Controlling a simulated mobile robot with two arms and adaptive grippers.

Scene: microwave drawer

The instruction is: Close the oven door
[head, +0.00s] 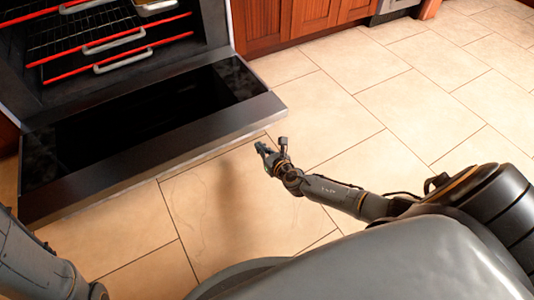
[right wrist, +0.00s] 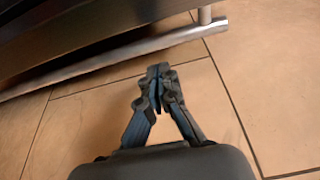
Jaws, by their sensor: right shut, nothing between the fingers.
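The oven door (head: 150,121) is folded down and open at the left of the head view, with its dark inner glass facing up. The oven cavity above it stands open. My right gripper (head: 262,149) is near the door's front edge, to its right, apart from it. In the right wrist view the gripper (right wrist: 158,71) is shut and empty. The door's bar handle (right wrist: 120,57) crosses the upper left of that view, just beyond the fingertips. Of my left arm only a link shows at the lower left of the head view; its gripper is out of view.
Oven racks (head: 110,42) with red front edges sit inside the cavity. Wooden cabinets (head: 290,18) stand right of the oven. The tiled floor (head: 400,100) is clear to the right and in front of the door.

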